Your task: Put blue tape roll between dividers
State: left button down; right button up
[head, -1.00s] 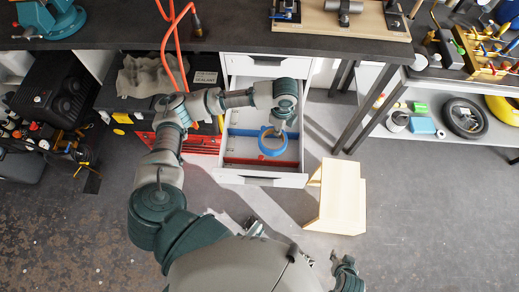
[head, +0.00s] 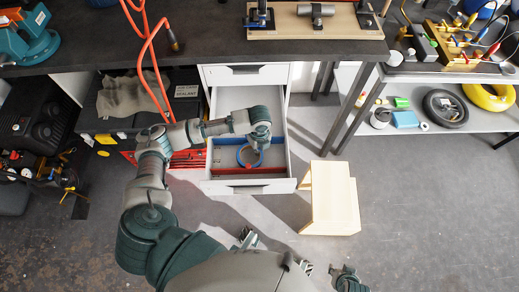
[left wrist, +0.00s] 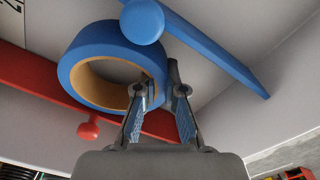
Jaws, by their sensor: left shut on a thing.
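The blue tape roll (head: 240,158) has a tan inner core and is in the open drawer (head: 207,168), between the blue divider (head: 225,141) and the red divider (head: 225,171). In the left wrist view the roll (left wrist: 90,45) overlaps the red divider (left wrist: 45,80), while the round knob of the blue divider (left wrist: 225,62) hides part of its rim. My left gripper (head: 257,148) is shut on the roll's wall; its fingers (left wrist: 160,90) show in the wrist view. Whether the roll touches the drawer floor is unclear.
The drawer hangs under a dark bench top (head: 220,40). A pale wooden step-like box (head: 333,200) stands on the floor right of the drawer. A red toolbox (head: 188,160) is left of it.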

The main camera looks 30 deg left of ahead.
pick_arm(q)
jog(key=shift+f, duration=0.5)
jog(key=shift+a, duration=0.3)
jog(key=c, duration=1.3)
grip_release()
jog(key=shift+a, duration=0.15)
jog(key=shift+o, duration=0.2)
pick_arm(e)
jog(key=shift+w+a, duration=0.5)
jog(key=shift+w, duration=0.05)
pick_arm(q)
jog(key=shift+d+r, duration=0.1)
jog(key=shift+d, duration=0.1)
pick_arm(e)
jog(key=shift+d+r, duration=0.1)
pick_arm(q)
jog(key=shift+d+r, duration=0.1)
jog(key=shift+r, duration=0.25)
notch_tip(320, 180, up, 3)
jog(key=shift+w+f+p, duration=0.1)
jog(key=shift+p, duration=0.5)
notch_tip(320, 180, up, 7)
jog(key=shift+p, duration=0.95)
jog(key=shift+r, duration=0.7)
pick_arm(e)
notch_tip(320, 180, down, 7)
jog(key=s+g, duration=0.1)
jog(key=s, duration=0.1)
jog(key=shift+d+f, duration=0.2)
jog(key=shift+d, duration=0.15)
